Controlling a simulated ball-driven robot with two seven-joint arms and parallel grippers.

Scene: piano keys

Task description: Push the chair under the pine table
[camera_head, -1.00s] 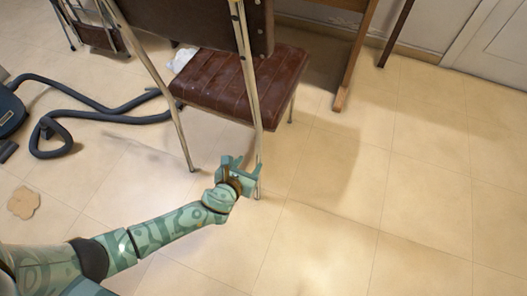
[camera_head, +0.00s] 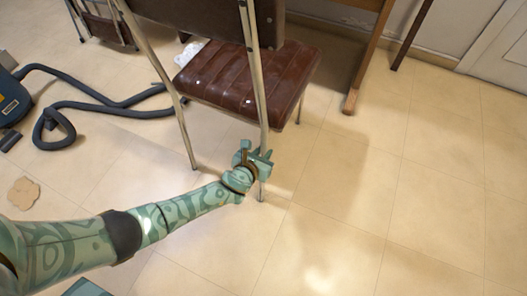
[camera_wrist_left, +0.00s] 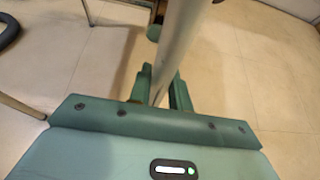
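The chair (camera_head: 250,76) has a brown padded seat, a brown back and pale metal legs. It stands upright on the floor, its back towards me. My left gripper (camera_head: 262,161) is low on its near right leg. In the left wrist view, the chair leg (camera_wrist_left: 176,45) passes between the two fingers (camera_wrist_left: 163,92), which lie close on both sides of it. The wooden leg of the pine table (camera_head: 369,62) shows beyond the chair, to its right. The tabletop is out of view. My right gripper is not in view.
A vacuum cleaner (camera_head: 10,97) with a dark hose (camera_head: 75,105) lies at the left. A tan patch (camera_head: 23,193) is on the floor, and a white crumpled thing (camera_head: 187,54) lies behind the chair. The tiled floor at right is clear.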

